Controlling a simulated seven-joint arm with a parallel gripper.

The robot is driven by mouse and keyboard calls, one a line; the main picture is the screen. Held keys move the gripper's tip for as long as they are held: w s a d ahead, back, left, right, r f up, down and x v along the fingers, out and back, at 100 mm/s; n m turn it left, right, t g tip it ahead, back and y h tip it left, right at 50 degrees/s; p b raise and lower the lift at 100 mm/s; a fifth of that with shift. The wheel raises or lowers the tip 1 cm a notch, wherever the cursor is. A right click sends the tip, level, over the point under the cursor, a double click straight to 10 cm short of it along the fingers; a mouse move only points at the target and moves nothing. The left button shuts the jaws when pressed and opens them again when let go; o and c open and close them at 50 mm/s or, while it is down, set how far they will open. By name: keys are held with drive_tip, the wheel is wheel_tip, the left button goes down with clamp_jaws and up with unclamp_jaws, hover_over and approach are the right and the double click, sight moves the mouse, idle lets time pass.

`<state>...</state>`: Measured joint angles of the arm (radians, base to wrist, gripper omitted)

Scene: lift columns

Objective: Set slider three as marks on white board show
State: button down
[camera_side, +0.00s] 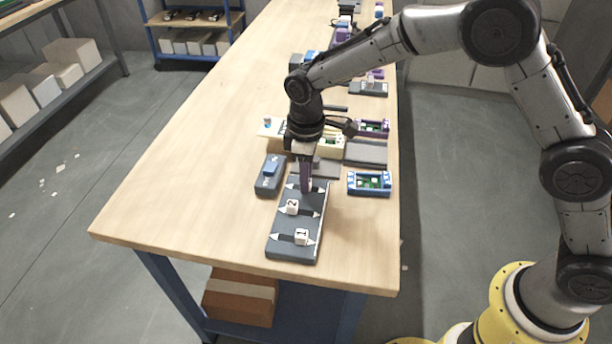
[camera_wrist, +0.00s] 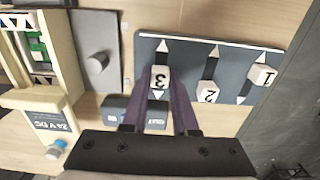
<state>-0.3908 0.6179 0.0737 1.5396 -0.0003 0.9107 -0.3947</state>
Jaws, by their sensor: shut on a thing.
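A dark grey slider panel (camera_side: 285,250) lies near the front of the bench; it also shows in the wrist view (camera_wrist: 190,50). It has three slots with white arrows at their ends and numbered white knobs. Knob 3 (camera_wrist: 160,76) sits between the fingers of my gripper (camera_wrist: 161,84), which is shut on it, nearer the lower arrow in the wrist view. In the side view my gripper (camera_side: 306,186) hides knob 3. Knob 2 (camera_side: 292,207) is near its slot's left end; knob 1 (camera_side: 302,237) is nearer the right end. I cannot make out a white board with marks.
A blue-framed device (camera_side: 369,183) is to the right. Cream, purple and grey devices crowd behind the gripper. The bench's front left (camera_side: 180,215) is clear.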

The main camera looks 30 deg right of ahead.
sight(316, 190)
drive_tip(key=shift+s+d, duration=0.7)
drive_tip(key=shift+s, duration=0.05)
drive_tip(key=c, duration=0.7)
unclamp_jaws()
drive_tip(key=shift+r, duration=0.1)
wheel_tip(316, 190, up, 14)
drive_tip(key=shift+f, duration=0.1)
